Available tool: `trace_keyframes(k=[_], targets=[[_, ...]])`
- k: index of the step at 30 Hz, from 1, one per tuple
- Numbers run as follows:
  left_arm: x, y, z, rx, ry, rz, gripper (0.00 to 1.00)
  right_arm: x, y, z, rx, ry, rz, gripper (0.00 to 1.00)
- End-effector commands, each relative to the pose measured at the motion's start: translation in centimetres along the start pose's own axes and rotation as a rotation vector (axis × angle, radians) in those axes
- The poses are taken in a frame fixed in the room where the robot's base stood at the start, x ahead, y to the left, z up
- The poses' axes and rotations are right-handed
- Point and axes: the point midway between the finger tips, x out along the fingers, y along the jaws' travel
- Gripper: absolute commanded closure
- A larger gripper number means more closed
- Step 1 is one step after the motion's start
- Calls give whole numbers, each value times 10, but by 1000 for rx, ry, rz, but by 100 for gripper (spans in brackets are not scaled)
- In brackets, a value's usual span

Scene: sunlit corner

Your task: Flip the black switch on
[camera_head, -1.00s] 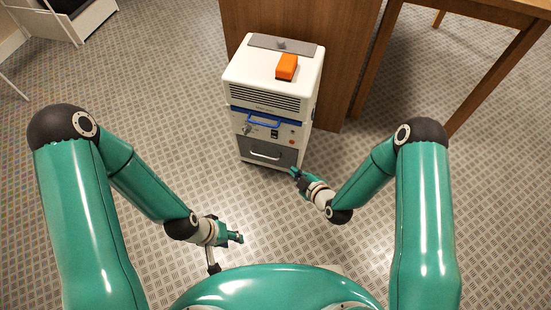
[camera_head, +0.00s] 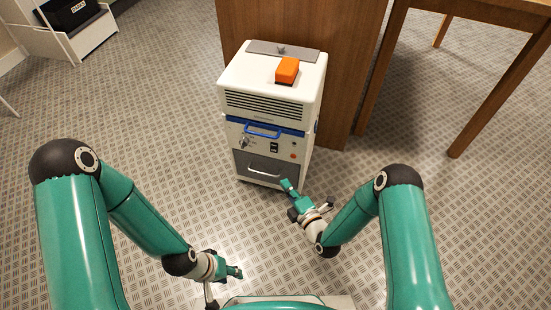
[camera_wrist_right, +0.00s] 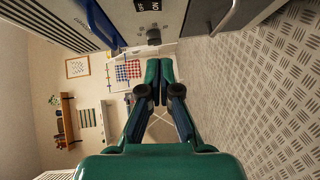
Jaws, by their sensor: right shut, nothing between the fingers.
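The black switch (camera_head: 274,147) is a small dark rocker on the front panel of a white machine (camera_head: 236,138), between a knob (camera_head: 244,142) and a red button (camera_head: 293,156). I cannot read its position. My right gripper (camera_head: 287,185) is shut and empty, apart from the panel, low in front of the machine's right side. In the right wrist view, its fingers (camera_wrist_right: 159,68) are together. Beyond them are ON and OFF labels (camera_wrist_right: 147,5) and a dark protruding part (camera_wrist_right: 153,37); I cannot tell which control it is. My left gripper (camera_head: 238,272) hangs empty at lower left, away from the machine.
An orange block (camera_head: 287,70) lies on the machine's top. A blue handle (camera_head: 263,130) and a grey drawer (camera_head: 262,168) are on its front. A wooden cabinet (camera_head: 340,60) stands behind, a wooden table (camera_head: 480,80) at right. The floor in front is clear.

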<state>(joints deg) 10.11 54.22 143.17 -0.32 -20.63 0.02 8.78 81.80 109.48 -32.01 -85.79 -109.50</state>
Motion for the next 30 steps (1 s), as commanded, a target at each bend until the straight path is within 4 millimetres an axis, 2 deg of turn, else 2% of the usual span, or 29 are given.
trace_keyframes(k=[5, 17, 21, 30], targets=[[9, -3, 0, 0, 0, 0, 60, 22, -1, -1, -3, 2, 4, 100], [38, -14, 0, 0, 0, 0, 60, 101, -3, 1, -2, 0, 4, 100], [47, -17, 0, 0, 0, 0, 60, 114, -2, 18, -1, -2, 3, 100], [51, -18, 0, 0, 0, 0, 60, 124, 0, 28, 1, 1, 0, 100]])
